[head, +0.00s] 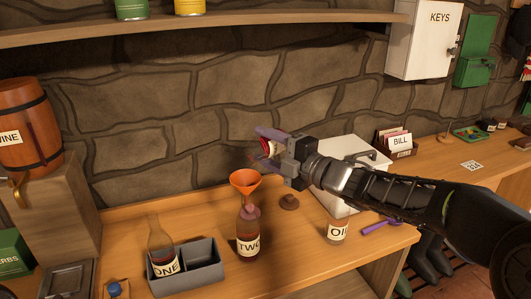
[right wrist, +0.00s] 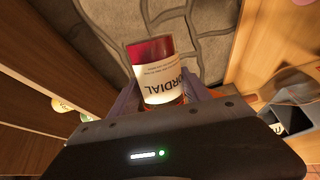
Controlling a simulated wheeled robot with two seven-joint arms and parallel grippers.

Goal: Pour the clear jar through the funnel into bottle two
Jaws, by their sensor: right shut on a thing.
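A clear jar with red contents and a white label reading "CORDIAL" (right wrist: 155,72) is between the purple fingers of my right gripper (head: 266,147). In the head view, the jar (head: 267,148) is mostly hidden by the fingers, so its exact tilt is hard to tell. The gripper is shut on it, in the air above and slightly right of the orange funnel (head: 245,182). The funnel sits in the neck of the brown bottle labelled "TWO" (head: 248,245), which stands upright on the bench. No stream shows. My left gripper is not in view.
Left of bottle two, a grey divided crate (head: 205,276) holds bottle "ONE" (head: 161,245). A shelf (head: 220,22) runs above.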

